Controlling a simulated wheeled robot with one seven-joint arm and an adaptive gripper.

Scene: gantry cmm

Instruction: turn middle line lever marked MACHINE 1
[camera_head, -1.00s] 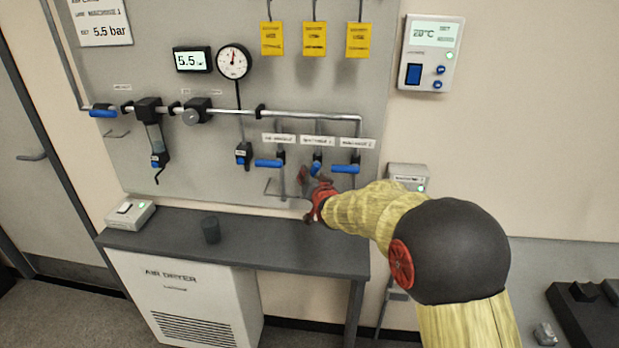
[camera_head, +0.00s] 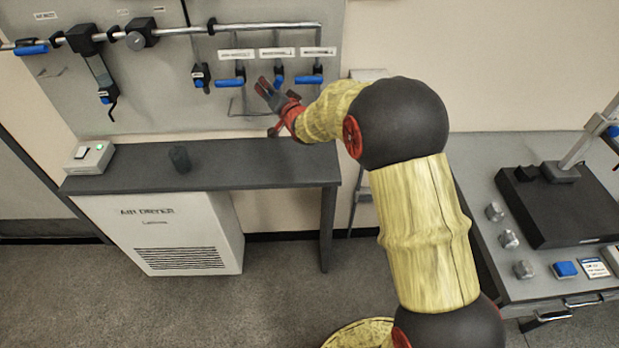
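The middle line lever (camera_head: 279,77) is a small blue handle under the middle of three white labels (camera_head: 276,52) on the wall panel. It looks short and steeply tilted, while the left lever (camera_head: 230,82) and right lever (camera_head: 310,79) lie level. The label lettering is too small to read surely. My gripper (camera_head: 265,86), red and dark, reaches up from the lower right, with its tips just left of and slightly below the middle lever. I cannot tell whether it touches the lever or how far its fingers are apart.
A dark shelf (camera_head: 240,165) over the white air dryer (camera_head: 180,235) lies below the panel, with a dark cup (camera_head: 180,159) and a switch box (camera_head: 90,156). A grey bench (camera_head: 490,165) with a black block (camera_head: 565,205) stands at right.

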